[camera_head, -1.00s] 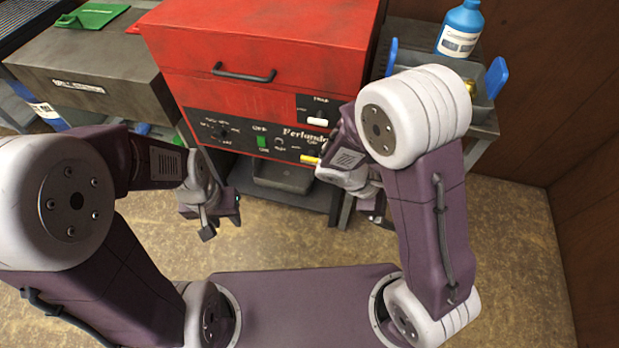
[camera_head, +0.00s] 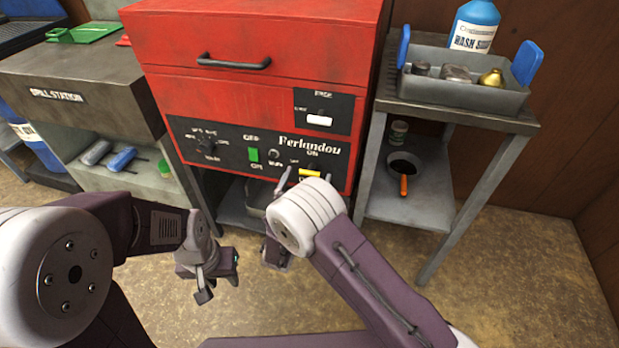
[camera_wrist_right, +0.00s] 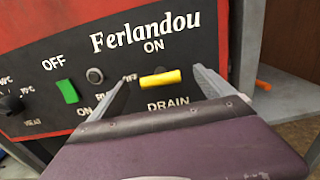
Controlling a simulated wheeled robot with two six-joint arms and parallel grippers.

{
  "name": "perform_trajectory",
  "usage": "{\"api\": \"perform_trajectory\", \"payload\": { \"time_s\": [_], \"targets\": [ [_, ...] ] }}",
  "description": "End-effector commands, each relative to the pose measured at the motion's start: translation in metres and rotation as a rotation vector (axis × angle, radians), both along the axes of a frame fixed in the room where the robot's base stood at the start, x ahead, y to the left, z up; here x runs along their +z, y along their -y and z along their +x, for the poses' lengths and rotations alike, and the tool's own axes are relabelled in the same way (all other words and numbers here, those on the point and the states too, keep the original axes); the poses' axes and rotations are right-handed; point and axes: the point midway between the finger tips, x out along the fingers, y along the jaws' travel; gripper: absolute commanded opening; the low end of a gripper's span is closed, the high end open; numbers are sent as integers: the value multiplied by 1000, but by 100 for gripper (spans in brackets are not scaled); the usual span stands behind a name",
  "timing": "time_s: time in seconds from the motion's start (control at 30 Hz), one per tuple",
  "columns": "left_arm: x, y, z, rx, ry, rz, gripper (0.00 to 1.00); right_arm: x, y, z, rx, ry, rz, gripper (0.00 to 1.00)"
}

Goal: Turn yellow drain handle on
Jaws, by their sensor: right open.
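The yellow drain handle (camera_head: 309,173) is on the black control panel (camera_wrist_right: 120,80) at the lower right of the red machine (camera_head: 250,90). In the right wrist view the yellow handle (camera_wrist_right: 162,78) lies nearly horizontal, with "OFF" at its left, "ON" above it and "DRAIN" below. My right gripper (camera_wrist_right: 160,76) is open, one finger left and one right of the handle. Whether a finger touches it is unclear. In the head view my forearm partly hides the right gripper (camera_head: 306,180). My left gripper (camera_head: 215,282) hangs over the floor, apart from the machine; its jaw opening is unclear.
A metal side table (camera_head: 460,115) with a grey tray stands right. The spill station (camera_head: 60,75) stands left. Brown floor (camera_head: 520,270) lies open at the front right.

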Motion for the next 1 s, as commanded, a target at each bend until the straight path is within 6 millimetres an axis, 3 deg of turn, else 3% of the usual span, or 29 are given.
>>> {"api": "perform_trajectory", "payload": {
  "time_s": [0.2, 0.43, 0.47, 0.67, 1.0],
  "targets": [
    [-10, 0, 0, 0, 0, 0, 36, -1, 8, 22, -2, 0, 2, 93],
    [-9, 0, 0, 0, 0, 0, 36, 0, 8, 24, 0, -1, 0, 93],
    [-9, 0, 0, 0, 0, 0, 36, 0, 8, 24, 0, -1, 0, 90],
    [-9, 0, 0, 0, 0, 0, 36, 0, 8, 24, 0, -1, 0, 34],
    [-13, 0, 0, 0, 0, 0, 36, -1, 8, 23, 0, 14, 48, 31]
  ]
}}
